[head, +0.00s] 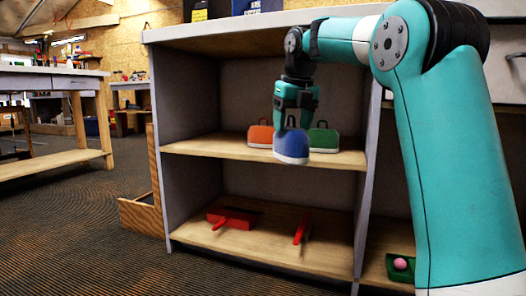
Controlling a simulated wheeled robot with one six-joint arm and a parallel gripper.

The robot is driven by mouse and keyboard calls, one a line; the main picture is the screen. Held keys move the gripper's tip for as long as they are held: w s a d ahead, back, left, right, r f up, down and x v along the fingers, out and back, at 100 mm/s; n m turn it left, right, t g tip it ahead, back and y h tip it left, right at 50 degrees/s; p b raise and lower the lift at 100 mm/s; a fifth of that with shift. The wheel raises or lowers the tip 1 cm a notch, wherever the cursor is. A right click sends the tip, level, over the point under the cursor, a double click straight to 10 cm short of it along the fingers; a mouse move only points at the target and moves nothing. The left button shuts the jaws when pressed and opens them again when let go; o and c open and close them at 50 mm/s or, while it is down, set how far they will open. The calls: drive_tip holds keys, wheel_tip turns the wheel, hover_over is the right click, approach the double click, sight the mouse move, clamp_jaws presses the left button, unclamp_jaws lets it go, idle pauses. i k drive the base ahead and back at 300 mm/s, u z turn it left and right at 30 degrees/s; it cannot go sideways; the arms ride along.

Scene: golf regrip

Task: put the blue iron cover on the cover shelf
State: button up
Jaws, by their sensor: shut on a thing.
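The blue iron cover (292,148) hangs below my gripper (291,124), which is shut on its top. The cover is in front of the middle shelf (190,148) of the open cabinet. An orange cover (260,136) with a dark handle stands on that shelf to the left. A green cover (324,140) with a dark handle stands on it to the right. The blue cover partly hides the space between them. I cannot tell whether the blue cover touches the shelf.
On the lower shelf (270,252) lie a red item (233,217) at left and another red item (301,228) near the middle. A pink ball (400,264) sits in a green tray at lower right. The cabinet's left wall (184,95) and a divider bound the shelf. The left part of the middle shelf is bare.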

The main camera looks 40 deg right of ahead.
sight(215, 144)
drive_tip(key=i, duration=1.35)
drive_tip(key=z, duration=0.05)
